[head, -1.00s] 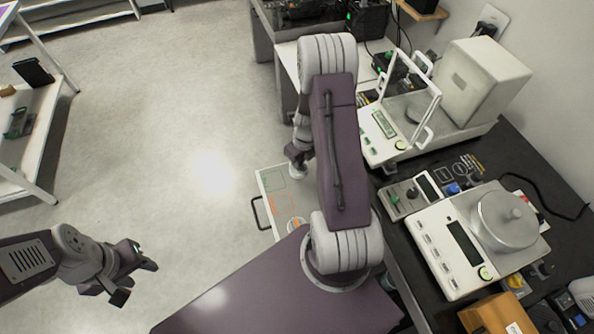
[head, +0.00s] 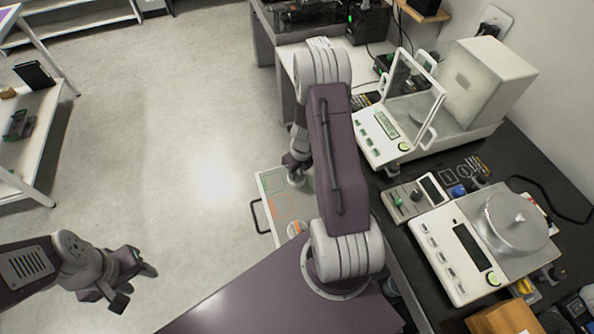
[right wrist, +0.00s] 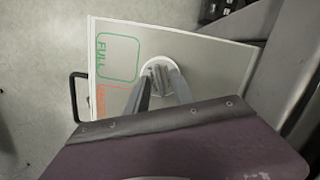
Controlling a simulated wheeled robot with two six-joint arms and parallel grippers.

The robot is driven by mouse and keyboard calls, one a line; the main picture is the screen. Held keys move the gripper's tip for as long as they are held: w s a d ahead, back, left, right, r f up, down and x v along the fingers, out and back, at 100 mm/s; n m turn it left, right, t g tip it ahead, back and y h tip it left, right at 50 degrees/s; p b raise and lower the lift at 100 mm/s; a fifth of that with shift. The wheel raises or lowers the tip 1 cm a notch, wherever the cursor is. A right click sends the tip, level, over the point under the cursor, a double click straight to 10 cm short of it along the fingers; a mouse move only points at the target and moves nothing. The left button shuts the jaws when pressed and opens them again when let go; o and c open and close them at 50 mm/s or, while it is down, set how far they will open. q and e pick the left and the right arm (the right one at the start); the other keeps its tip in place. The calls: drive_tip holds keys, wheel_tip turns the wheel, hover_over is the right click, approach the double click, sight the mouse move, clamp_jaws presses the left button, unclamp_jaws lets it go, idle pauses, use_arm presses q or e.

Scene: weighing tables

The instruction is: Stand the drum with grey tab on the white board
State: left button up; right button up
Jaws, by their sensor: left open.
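The white board (head: 268,184) lies low beside my base, with green and orange markings. It also shows in the right wrist view (right wrist: 214,52), with a green box reading FULL. A white round drum (head: 296,181) is just below my right gripper (head: 297,163), over the board's upper part. In the right wrist view the drum's pale round top (right wrist: 160,63) is at the fingertips, with grey ridged detail between them. The fingers reach down on either side; I cannot tell whether they grip it or whether it touches the board. My left gripper (head: 136,283) is open and empty over the floor.
A dark handle (head: 257,216) sticks out at the board's left edge. A bench with balances (head: 462,245) stands on the right.

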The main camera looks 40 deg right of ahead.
sight(300, 176)
wheel_tip(300, 176, up, 11)
drive_tip(key=s+p, duration=0.2)
drive_tip(key=p, duration=0.4)
drive_tip(key=s+a+r+n, duration=0.4)
drive_tip(key=a+n, duration=0.4)
drive_tip(key=n, duration=0.9)
drive_tip(key=s+a+r+n, duration=0.5)
drive_tip(key=a+r+n, duration=0.2)
drive_tip(key=n, duration=1)
drive_tip(key=shift+a+r+n+g, duration=0.15)
drive_tip(key=shift+a+n+g, duration=0.15)
drive_tip(key=shift+a+n, duration=0.1)
drive_tip(key=shift+s, duration=0.1)
